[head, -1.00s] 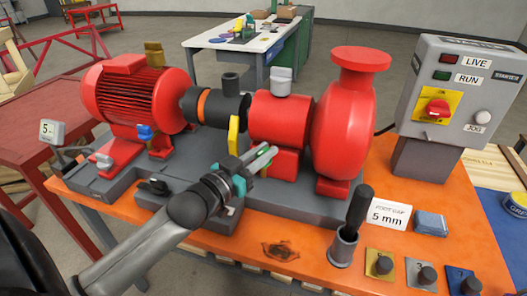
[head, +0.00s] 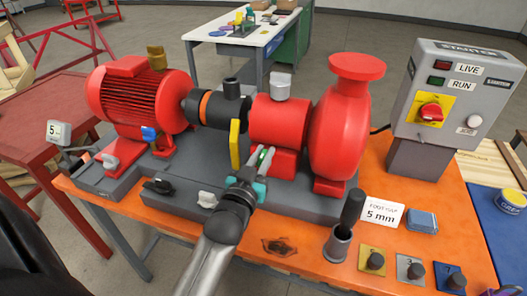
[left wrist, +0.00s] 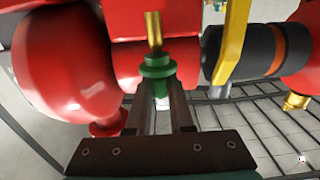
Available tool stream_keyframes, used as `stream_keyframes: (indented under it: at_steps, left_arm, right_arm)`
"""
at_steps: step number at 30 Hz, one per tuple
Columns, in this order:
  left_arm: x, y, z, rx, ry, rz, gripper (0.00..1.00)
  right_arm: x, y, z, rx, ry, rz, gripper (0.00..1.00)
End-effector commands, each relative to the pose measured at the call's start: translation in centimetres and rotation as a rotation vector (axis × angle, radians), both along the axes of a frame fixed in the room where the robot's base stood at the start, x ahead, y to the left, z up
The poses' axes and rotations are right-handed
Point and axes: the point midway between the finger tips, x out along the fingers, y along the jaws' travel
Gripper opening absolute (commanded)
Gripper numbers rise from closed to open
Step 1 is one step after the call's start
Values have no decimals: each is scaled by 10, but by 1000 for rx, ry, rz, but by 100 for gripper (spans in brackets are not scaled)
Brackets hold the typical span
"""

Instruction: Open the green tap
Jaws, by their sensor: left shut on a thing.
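The green tap (left wrist: 157,68) sits below a brass stem (left wrist: 153,32) in front of the red pump body in the left wrist view. In the head view only a small green bit of the tap (head: 262,154) shows between the fingers. My left gripper (head: 264,158) reaches in from the front of the pump. Its two fingers (left wrist: 160,92) are shut on the green tap, one on each side. The lower part of the tap is partly hidden by the fingers. My right gripper is in no view.
A yellow guard plate (head: 235,143) stands close left of my left gripper. The red pump (head: 342,125) is to its right. A white knob (head: 208,199) and a black knob (head: 158,186) are on the grey base. A dark-handled tool (head: 351,210) stands upright at right.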

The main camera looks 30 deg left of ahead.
Motion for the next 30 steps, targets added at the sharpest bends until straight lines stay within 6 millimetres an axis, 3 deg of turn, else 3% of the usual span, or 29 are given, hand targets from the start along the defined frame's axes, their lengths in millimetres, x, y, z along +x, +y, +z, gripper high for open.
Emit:
stream_keyframes:
  at_steps: [15,16,23,30]
  left_arm:
    - [0,1,3,4,-4,37,0]
    - [0,1,3,4,-4,36,22]
    - [0,0,2,2,-2,35,48]
    - [0,0,1,1,0,34,50]
  right_arm:
    - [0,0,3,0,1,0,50]
    - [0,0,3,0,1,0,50]
    - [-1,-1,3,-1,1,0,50]
    - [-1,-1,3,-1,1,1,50]
